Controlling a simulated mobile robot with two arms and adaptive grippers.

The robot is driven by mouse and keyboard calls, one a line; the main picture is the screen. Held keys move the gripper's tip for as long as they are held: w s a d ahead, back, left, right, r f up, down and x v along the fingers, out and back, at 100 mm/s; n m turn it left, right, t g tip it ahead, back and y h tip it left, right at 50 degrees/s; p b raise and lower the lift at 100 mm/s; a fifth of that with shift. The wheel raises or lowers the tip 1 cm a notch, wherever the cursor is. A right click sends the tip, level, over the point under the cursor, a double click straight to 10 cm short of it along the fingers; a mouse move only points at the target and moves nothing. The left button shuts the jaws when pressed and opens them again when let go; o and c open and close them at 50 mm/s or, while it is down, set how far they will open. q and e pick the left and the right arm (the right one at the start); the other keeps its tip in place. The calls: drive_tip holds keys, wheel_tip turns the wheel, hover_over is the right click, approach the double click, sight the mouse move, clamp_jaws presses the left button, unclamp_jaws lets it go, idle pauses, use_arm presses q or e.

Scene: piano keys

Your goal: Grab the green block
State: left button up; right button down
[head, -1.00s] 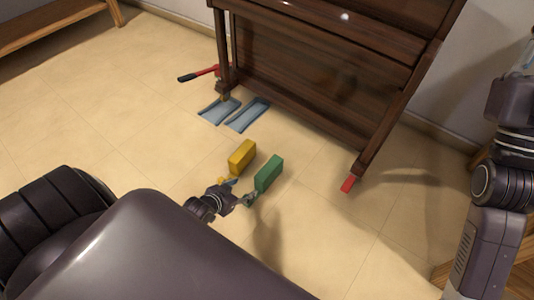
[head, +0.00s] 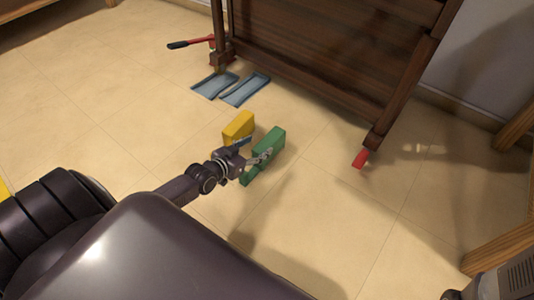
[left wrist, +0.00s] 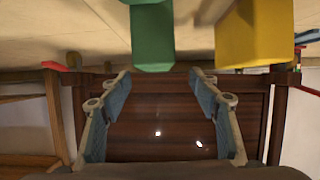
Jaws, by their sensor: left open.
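The green block (head: 273,140) lies on the floor in front of the piano, partly covered by my left gripper in the head view. My left gripper (head: 254,151) is open, its fingers close to the block's left and upper side. In the left wrist view the green block (left wrist: 152,35) is at top centre, in line with the gap between the open fingers (left wrist: 160,84). The gap itself looks empty. Whether a finger touches the block I cannot tell. My right gripper is out of view.
A yellow block (head: 238,126) stands just left of the green one and also shows in the left wrist view (left wrist: 255,35). Blue-grey ramp-like pieces (head: 245,90) lie before the piano (head: 310,60). A red piece (head: 360,158) is by its right leg. Floor to the right is clear.

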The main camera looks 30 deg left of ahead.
sight(265, 144)
use_arm(q)
drive_tip(key=shift+w+d+f+b, duration=0.1)
drive_tip(key=shift+w+f+b, duration=0.3)
drive_tip(key=shift+w, duration=0.2)
drive_tip(key=b+x, duration=0.1)
drive_tip(key=b, duration=0.1)
drive_tip(key=b+x, duration=0.1)
drive_tip(key=x, duration=0.1)
drive_tip(key=shift+w+d+f+b, duration=0.1)
drive_tip(key=shift+d+f+b, duration=0.1)
drive_tip(key=shift+f+b, duration=0.2)
drive_tip(key=shift+w+f+b, duration=0.1)
drive_tip(key=shift+w+b, duration=0.3)
drive_tip(key=shift+w, duration=0.25)
drive_tip(key=shift+c, duration=0.6)
clamp_jaws()
